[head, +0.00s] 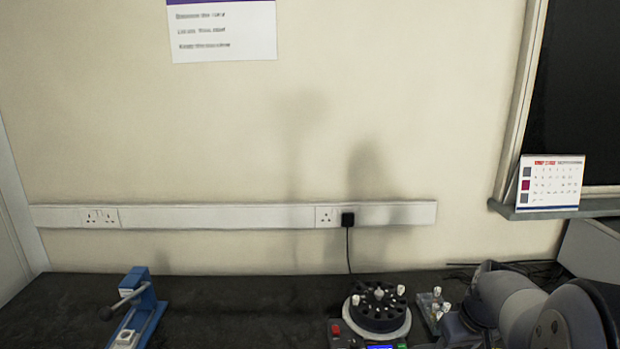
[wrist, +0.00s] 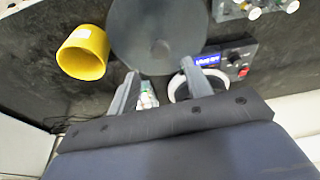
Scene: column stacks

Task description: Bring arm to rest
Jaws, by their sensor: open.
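My arm (head: 535,315) shows at the lower right of the head view, partly cut off by the frame edge. My gripper (wrist: 160,68) shows in the wrist view with its two grey fingers spread apart and nothing clearly held between them. A small white and green thing (wrist: 147,95) shows in the gap between the fingers; I cannot tell how far below them it lies. A large dark disc (wrist: 158,30) lies past the fingertips. My gripper's fingers cannot be made out in the head view.
A round dark carousel with white-topped vials (head: 378,305) stands on the dark bench, left of my arm. A blue press-like device (head: 137,310) stands at left. The bench between is clear. A yellow cup (wrist: 84,52) and a control box (wrist: 225,62) show in the wrist view. A calendar (head: 550,183) stands on the ledge.

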